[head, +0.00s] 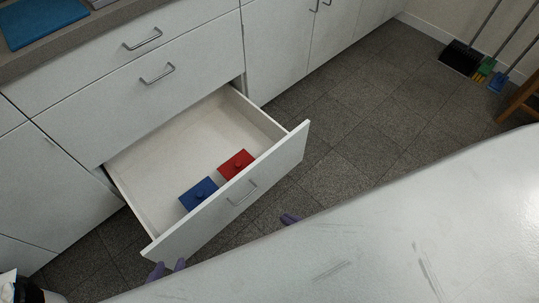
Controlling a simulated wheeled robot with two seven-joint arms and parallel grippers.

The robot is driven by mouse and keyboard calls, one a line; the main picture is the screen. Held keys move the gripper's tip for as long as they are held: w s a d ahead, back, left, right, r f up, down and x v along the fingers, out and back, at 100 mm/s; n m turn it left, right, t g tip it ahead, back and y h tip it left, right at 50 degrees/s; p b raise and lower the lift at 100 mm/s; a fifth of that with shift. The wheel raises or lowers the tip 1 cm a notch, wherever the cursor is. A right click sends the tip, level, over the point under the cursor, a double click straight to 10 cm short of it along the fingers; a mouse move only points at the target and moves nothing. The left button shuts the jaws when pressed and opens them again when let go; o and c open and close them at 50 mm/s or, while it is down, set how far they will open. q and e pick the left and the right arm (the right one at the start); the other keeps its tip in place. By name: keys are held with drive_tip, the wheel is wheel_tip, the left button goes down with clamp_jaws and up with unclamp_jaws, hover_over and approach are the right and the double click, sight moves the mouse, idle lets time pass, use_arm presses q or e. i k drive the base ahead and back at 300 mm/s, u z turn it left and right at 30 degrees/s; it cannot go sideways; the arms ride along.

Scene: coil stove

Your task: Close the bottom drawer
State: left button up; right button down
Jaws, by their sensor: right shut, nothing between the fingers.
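The bottom drawer (159,176) is pulled well out from the white cabinet. Its front panel (278,170) has a metal handle (243,194). A blue lidded box (197,194) and a red lidded box (237,164) sit inside near the front panel. The rest of both grippers is hidden by the pale shape in the foreground.
Two shut drawers with handles (143,39) (157,74) are above the open one. A blue item (40,20) lies on the countertop. A dustpan (461,58) and brushes stand at the far right. Dark tiled floor (375,115) is clear right of the drawer.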

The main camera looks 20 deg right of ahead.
sight(150, 173)
drive_tip(key=z, duration=0.3)
drive_tip(key=k, duration=0.5)
drive_tip(key=z, duration=0.6)
drive_tip(key=i, duration=0.8)
drive_tip(key=u, duration=0.95)
